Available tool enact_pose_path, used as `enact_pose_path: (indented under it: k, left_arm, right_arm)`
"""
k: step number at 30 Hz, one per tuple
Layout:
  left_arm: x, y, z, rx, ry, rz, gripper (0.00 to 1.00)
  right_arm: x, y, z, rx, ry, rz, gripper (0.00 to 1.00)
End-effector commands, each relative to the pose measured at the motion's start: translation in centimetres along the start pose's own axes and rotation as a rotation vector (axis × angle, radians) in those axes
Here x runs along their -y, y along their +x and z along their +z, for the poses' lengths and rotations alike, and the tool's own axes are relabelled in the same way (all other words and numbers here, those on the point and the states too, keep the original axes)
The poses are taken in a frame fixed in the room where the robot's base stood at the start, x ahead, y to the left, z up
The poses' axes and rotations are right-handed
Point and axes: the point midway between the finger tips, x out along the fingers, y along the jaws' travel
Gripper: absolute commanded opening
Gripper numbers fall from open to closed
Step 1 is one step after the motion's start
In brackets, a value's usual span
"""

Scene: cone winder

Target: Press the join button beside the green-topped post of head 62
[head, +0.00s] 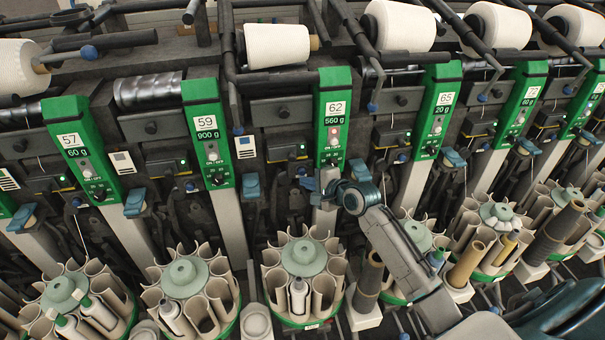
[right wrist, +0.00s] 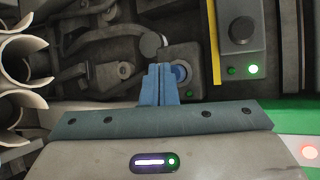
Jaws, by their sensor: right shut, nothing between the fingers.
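In the right wrist view the join button (right wrist: 181,73) sits on a dark block, partly hidden by my fingers. My right gripper (head: 309,184) is shut and empty, at the post's lower part. Its blue fingertips (right wrist: 160,68) lie right beside the button in the picture; I cannot tell whether they touch it. My left gripper is out of view.
Neighbouring posts 59 (head: 208,130) and 65 (head: 437,110) stand either side. A round magazine (head: 304,258) with tube pockets stands below head 62. In the right wrist view, a dark housing with a black knob (right wrist: 239,27) and a lit green lamp lies near the fingers.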

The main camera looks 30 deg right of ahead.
Motion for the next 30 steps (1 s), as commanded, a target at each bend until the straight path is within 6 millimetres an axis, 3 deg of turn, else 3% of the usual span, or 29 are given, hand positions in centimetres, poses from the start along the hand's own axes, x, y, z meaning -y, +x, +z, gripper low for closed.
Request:
enact_pose_path:
  k: [30]
  left_arm:
    - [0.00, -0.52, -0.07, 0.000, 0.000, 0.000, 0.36]
  right_arm:
    - [0.45, 0.77, -0.41, 0.000, 0.000, 0.000, 0.00]
